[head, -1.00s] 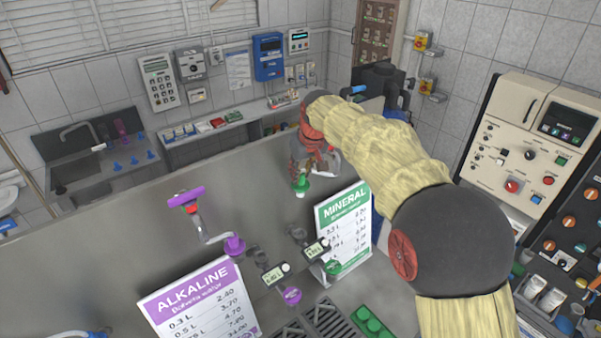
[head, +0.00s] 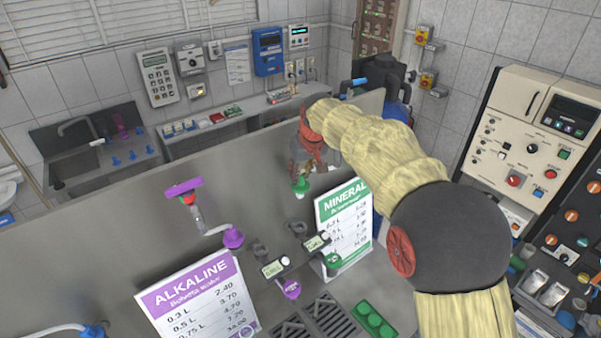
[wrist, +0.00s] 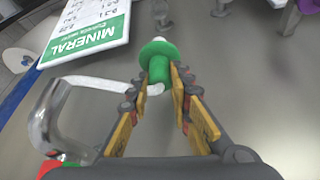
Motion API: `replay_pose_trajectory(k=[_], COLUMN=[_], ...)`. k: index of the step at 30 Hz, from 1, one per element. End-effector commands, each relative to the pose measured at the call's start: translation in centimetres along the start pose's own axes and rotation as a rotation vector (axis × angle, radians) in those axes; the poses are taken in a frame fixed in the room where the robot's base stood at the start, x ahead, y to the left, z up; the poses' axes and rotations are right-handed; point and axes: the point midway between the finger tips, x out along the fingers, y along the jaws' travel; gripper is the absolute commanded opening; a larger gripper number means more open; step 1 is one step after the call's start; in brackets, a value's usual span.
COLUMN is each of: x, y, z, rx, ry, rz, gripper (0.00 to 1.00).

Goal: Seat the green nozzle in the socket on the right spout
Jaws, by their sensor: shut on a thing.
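The green nozzle (wrist: 159,66) has a wide flange and a pale tip. It sits between the fingertips of my gripper (wrist: 160,84), which is shut on it. The nozzle also shows in the head view (head: 301,186), below my gripper (head: 310,165) and left of the MINERAL sign.
The MINERAL sign (head: 343,222) stands close to the right of the nozzle. The left spout carries a purple nozzle (head: 233,238). The ALKALINE sign (head: 197,295), a green block (head: 374,320) and dark grates (head: 325,318) are nearer. A grey panel (head: 110,225) stands behind.

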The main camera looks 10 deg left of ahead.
Motion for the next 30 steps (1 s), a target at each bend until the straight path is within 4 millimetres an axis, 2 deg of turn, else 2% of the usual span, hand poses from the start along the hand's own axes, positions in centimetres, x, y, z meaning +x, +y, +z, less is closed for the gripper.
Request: replay_pose_trajectory(k=[30], x=[3.5], y=[0.0], z=[1.4], rx=[0.0], ry=[0.0], rz=[0.0], gripper=[0.0])
